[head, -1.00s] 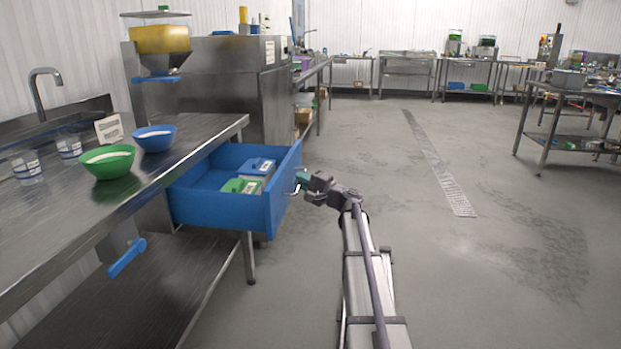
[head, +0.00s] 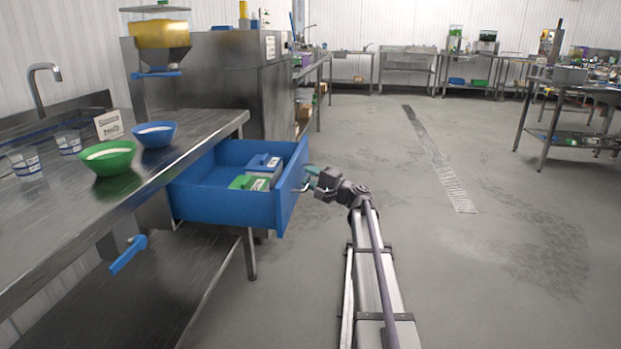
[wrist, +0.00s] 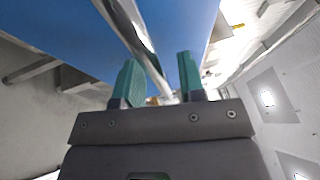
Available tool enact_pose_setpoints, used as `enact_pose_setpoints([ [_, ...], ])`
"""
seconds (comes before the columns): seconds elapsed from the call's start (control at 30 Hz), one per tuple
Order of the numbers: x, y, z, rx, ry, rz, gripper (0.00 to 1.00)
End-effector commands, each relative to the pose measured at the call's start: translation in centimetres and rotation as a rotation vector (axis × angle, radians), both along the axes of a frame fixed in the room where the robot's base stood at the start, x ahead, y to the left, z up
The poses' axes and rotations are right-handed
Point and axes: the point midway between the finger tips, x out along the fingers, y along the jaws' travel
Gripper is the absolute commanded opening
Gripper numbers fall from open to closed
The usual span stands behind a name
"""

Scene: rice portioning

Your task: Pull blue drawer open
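The blue drawer (head: 222,207) is pulled well out from under the steel counter, and its inside shows from above. Its metal handle (head: 300,187) is on the front panel, at the right. My gripper (head: 313,180) is at this handle, reaching in from the right. In the wrist view, the green fingers (wrist: 160,72) stand apart. The handle bar (wrist: 142,50) runs between them, close to the left finger, with a gap to the right one. The blue drawer front (wrist: 75,35) fills the top of that view.
A green-lidded box (head: 249,183) and a blue-lidded box (head: 264,163) lie in the drawer. A green bowl (head: 109,160) and a blue bowl (head: 154,137) stand on the counter (head: 60,215). A dispenser (head: 158,35) stands behind. The floor to the right is clear.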

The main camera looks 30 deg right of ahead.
Motion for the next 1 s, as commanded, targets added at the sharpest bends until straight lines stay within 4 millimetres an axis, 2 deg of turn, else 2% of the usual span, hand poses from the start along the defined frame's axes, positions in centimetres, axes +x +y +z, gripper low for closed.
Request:
enact_pose_setpoints([
  [0.17, -0.2, -0.1, -0.1, 0.000, 0.000, -0.001, 0.37],
  [0.27, -1.1, -0.6, -0.3, 0.000, 0.000, -0.001, 0.37],
  [0.5, -6.2, -3.3, -1.5, -0.001, 0.000, -0.002, 0.37],
  [0.67, -8.7, -4.8, -2.0, 0.000, 0.000, -0.002, 0.37],
  [0.8, -9.3, -5.1, -2.0, 0.000, 0.000, 0.001, 0.37],
  [1.0, -9.3, -5.1, -1.9, 0.000, 0.000, 0.001, 0.37],
])
